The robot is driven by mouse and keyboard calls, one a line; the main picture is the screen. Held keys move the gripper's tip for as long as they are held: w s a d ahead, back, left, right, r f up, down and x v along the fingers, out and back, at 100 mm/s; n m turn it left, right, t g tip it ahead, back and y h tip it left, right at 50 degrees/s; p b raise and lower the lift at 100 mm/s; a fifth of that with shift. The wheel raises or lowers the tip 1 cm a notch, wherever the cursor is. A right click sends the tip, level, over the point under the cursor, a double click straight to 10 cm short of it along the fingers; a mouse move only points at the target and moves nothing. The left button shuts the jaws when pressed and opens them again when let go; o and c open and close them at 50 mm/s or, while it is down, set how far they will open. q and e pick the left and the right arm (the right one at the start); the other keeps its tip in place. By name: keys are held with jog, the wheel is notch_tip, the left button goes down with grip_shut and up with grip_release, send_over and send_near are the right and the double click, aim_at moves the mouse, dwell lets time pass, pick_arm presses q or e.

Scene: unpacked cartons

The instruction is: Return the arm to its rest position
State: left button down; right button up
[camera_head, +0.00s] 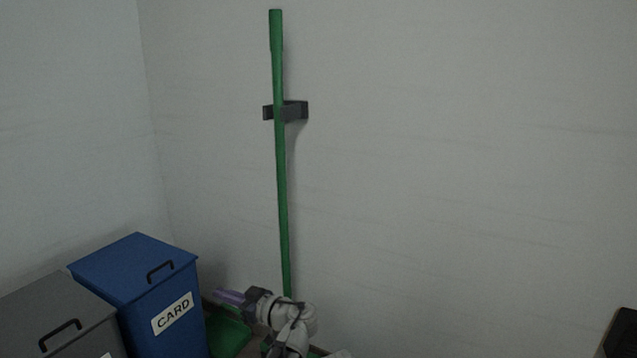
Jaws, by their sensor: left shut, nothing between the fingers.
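My left gripper (230,297) is low in the head view, with its purple fingers pointing left toward the blue bin. The fingers are shut with nothing between them. My pale left arm (297,318) comes up from the bottom edge and bends to the left, in front of the lower end of a green pole. My right gripper is not in view.
The green pole (281,190) stands upright in a dark wall bracket (293,110). A lidded blue bin (140,268) labelled CARD and a grey bin (50,315) stand at lower left. A green object (228,337) lies low beside the blue bin. A dark object (622,335) shows at lower right.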

pick_arm(q)
jog(key=s+a+f+m+g+h, duration=0.3)
jog(key=s+f+m+g+h, duration=0.35)
jog(key=f, duration=0.75)
jog(key=s+d+f+m+h, duration=0.55)
jog(key=s+d+h, duration=0.25)
jog(key=s, duration=0.2)
jog(key=s+d+r+m+g+p, duration=0.2)
jog(key=s+d+r+m+p, duration=0.3)
jog(key=d+r+p, duration=0.85)
notch_tip(320, 180, up, 37)
jog(key=s+a+n+p, duration=0.1)
jog(key=p, duration=3.6)
jog(key=shift+a+p, duration=0.3)
jog(key=shift+a, duration=0.1)
jog(key=shift+s+f+t, duration=0.1)
jog(key=shift+t, duration=0.15)
